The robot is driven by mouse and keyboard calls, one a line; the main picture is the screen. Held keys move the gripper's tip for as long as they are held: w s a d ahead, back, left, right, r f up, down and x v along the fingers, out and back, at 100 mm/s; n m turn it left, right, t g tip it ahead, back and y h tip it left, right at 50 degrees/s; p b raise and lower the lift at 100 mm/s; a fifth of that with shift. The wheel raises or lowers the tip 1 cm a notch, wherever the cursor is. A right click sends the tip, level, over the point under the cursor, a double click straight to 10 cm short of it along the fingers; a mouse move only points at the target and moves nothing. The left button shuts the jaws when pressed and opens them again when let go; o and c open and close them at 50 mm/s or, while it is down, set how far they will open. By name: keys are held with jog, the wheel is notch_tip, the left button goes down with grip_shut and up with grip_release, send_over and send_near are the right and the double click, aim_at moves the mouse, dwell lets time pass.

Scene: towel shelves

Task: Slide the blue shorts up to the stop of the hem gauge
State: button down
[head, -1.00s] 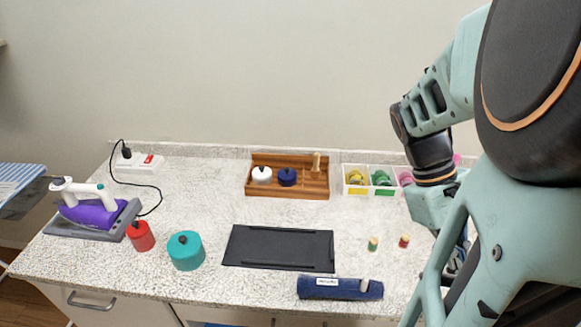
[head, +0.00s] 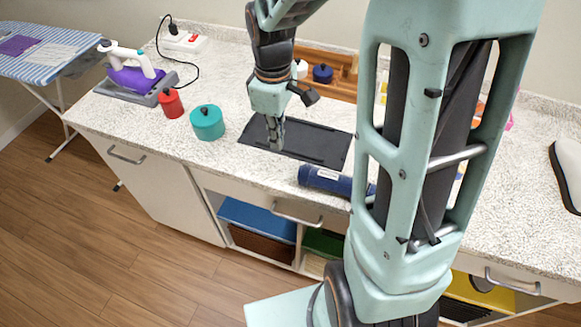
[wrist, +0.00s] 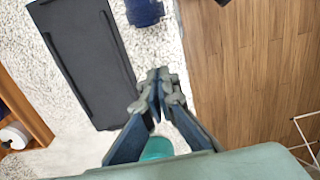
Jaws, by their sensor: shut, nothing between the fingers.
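A flat black board with raised edges (head: 315,143), which looks like the hem gauge, lies on the speckled counter; it also shows in the wrist view (wrist: 88,62). A navy blue bundle with a white label (head: 322,178) lies at the counter's front edge, beside the board. It is rolled or folded, and I cannot tell whether it is the shorts. Its end shows at the top of the wrist view (wrist: 143,11). My gripper (head: 275,146) is shut and empty, pointing down over the board's left front end. Its fingertips (wrist: 160,76) appear beside the board in the wrist view.
A teal canister (head: 207,123), a red canister (head: 171,103) and a purple iron (head: 136,78) stand to the left. A wooden rack (head: 335,70) is behind the board. A blue item (head: 256,217) lies on the shelf below. My arm hides part of the right counter.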

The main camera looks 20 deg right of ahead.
aim_at(294, 178)
notch_tip(294, 178, down, 10)
jog(key=shift+f, duration=0.1)
jog(key=shift+s+d+r+p, duration=0.15)
jog(key=shift+s+d+p, duration=0.2)
jog(key=shift+d, duration=0.25)
jog(key=shift+s+d+r+p, duration=0.15)
jog(key=shift+s+d+p, duration=0.1)
jog(key=shift+s+d, duration=0.25)
jog(key=shift+s+d+f, duration=0.1)
jog(key=shift+s+d, duration=0.25)
jog(key=shift+d, duration=0.15)
jog(key=shift+d, duration=0.1)
